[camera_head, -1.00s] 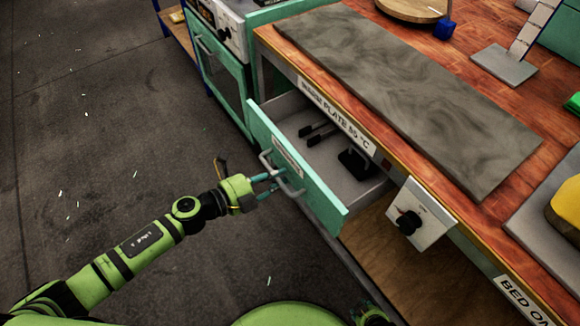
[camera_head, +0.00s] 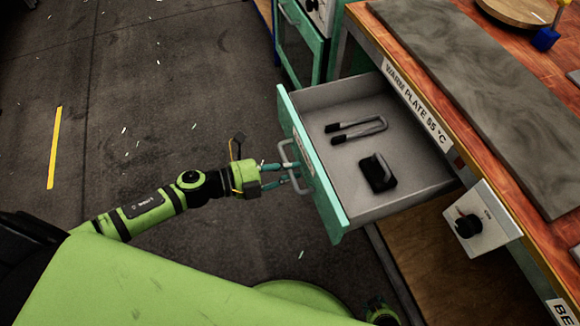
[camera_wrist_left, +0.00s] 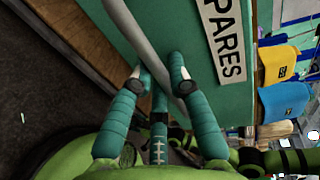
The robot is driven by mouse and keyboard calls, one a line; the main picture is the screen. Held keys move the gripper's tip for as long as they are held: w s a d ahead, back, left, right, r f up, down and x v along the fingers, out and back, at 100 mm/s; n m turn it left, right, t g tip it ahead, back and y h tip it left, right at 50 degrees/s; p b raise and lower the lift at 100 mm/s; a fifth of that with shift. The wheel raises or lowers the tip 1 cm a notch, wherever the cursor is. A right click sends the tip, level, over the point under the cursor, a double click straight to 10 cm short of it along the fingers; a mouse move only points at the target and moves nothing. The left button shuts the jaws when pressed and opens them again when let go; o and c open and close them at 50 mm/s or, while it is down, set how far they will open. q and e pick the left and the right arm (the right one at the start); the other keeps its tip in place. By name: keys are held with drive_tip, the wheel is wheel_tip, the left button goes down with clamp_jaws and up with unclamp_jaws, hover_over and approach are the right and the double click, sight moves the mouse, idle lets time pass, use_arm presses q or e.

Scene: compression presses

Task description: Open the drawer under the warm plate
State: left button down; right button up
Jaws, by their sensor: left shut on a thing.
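The drawer (camera_head: 318,170) under the warm plate (camera_head: 480,90) stands well out, with its grey inside showing. Its front is teal with a grey bar handle (camera_head: 284,152). My left gripper (camera_head: 287,176) is shut on the handle. In the left wrist view the teal fingers (camera_wrist_left: 158,78) lie on both sides of the grey handle bar (camera_wrist_left: 155,55), next to a label reading "PARES". In the drawer lie black-tipped tongs (camera_head: 355,129) and a black block-like item (camera_head: 378,172).
A control box with a black knob (camera_head: 482,222) hangs on the bench front, right of the drawer. A teal oven-like cabinet (camera_head: 300,45) stands behind the drawer. The dark floor (camera_head: 150,80) to the left is open, with a yellow line (camera_head: 54,148).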

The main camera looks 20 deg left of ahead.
use_arm(q)
drive_tip(key=c, duration=1.1)
unclamp_jaws()
drive_tip(key=shift+c, duration=0.2)
drive_tip(key=v, duration=1.2)
